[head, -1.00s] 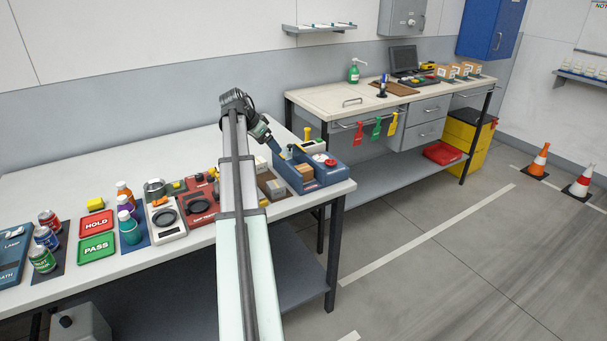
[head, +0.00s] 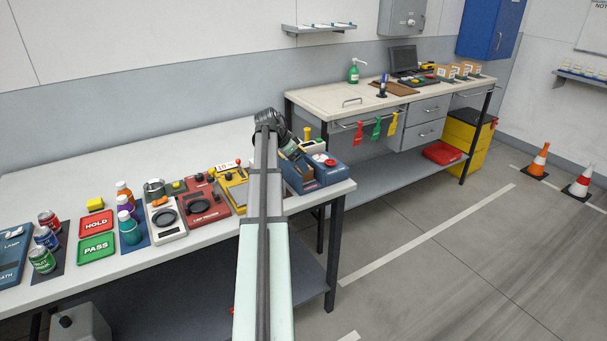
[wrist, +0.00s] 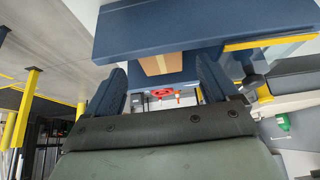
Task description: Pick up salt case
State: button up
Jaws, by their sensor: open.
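A small brown box with a paler tape strip, perhaps the salt case, shows in the wrist view (wrist: 161,64), between and beyond my fingers. Its label cannot be read, so I cannot confirm which case it is. It appears to be at the blue bin (head: 327,181) at the right end of the near bench; a brown patch there is partly hidden by my arm. My gripper (wrist: 160,86) is open and empty, its two dark blue fingers spread on either side of the box in the picture. In the head view my gripper is over the bin and hard to make out.
A blue wall of the bin (wrist: 190,30) spans the top of the wrist view, close to my fingers. A yellow device (head: 236,190), a red device (head: 203,203) and a scale (head: 165,217) stand left of my arm. The back of the bench is clear.

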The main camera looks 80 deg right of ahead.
jog(key=shift+x, duration=2.65)
jog(key=shift+d+r, duration=0.1)
jog(key=shift+c, duration=0.4)
